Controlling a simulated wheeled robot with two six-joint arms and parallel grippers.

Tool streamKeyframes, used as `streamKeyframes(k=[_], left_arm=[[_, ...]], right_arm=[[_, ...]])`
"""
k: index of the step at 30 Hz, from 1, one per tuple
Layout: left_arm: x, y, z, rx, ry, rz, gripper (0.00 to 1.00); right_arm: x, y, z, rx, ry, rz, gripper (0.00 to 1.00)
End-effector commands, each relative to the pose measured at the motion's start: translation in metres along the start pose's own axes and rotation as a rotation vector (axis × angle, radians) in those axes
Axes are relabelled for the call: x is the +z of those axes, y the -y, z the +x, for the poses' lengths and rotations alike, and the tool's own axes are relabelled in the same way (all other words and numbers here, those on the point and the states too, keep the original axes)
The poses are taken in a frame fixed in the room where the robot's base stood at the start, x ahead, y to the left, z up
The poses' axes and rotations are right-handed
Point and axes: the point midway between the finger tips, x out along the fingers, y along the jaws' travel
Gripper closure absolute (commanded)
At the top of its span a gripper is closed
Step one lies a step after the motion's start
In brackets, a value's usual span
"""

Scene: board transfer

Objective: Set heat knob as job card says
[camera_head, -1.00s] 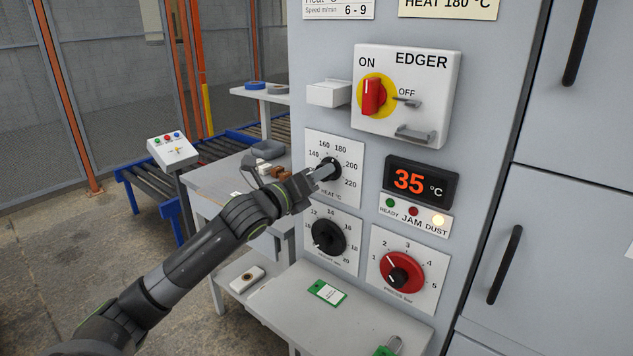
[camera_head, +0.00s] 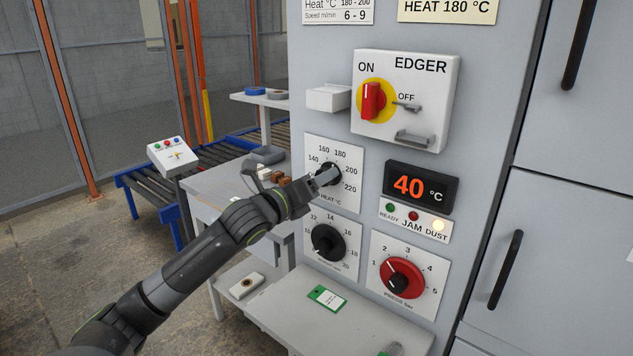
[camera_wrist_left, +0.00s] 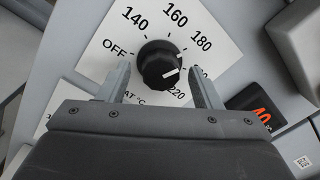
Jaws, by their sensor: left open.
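The black heat knob (camera_wrist_left: 160,64) sits on a white dial plate (camera_head: 347,200) marked OFF and 140 to 220. In the left wrist view its white mark points right, roughly toward the 200 label, which a finger partly hides. My left gripper (camera_wrist_left: 160,80) is open, with one finger on each side of the knob and a visible gap to it. In the head view the left gripper (camera_head: 325,178) covers part of the knob. A cream card (camera_head: 450,10) at the top reads HEAT 180 °C. My right gripper is not in view.
A display (camera_head: 420,186) reads 40 °C, with a lit DUST lamp (camera_head: 438,225) below. Another black knob (camera_head: 328,241) and a red knob (camera_head: 402,278) sit under the heat dial. The EDGER switch box (camera_head: 408,98) juts out above. A shelf (camera_head: 300,325) is below.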

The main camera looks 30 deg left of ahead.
Motion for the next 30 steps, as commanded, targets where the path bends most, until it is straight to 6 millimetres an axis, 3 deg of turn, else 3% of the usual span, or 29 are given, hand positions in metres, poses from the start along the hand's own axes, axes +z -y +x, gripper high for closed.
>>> streamKeyframes(k=[8,18,30], left_arm=[[0.0,-0.001,-0.01,0.002,0.001,0.006,0.42],[0.0,-0.001,-0.052,0.003,-0.001,0.008,0.42],[0.0,0.001,-0.088,0.0,-0.004,0.007,0.42]], right_arm=[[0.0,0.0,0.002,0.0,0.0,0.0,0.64],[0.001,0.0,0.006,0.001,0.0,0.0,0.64],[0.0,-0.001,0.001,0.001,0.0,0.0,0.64]])
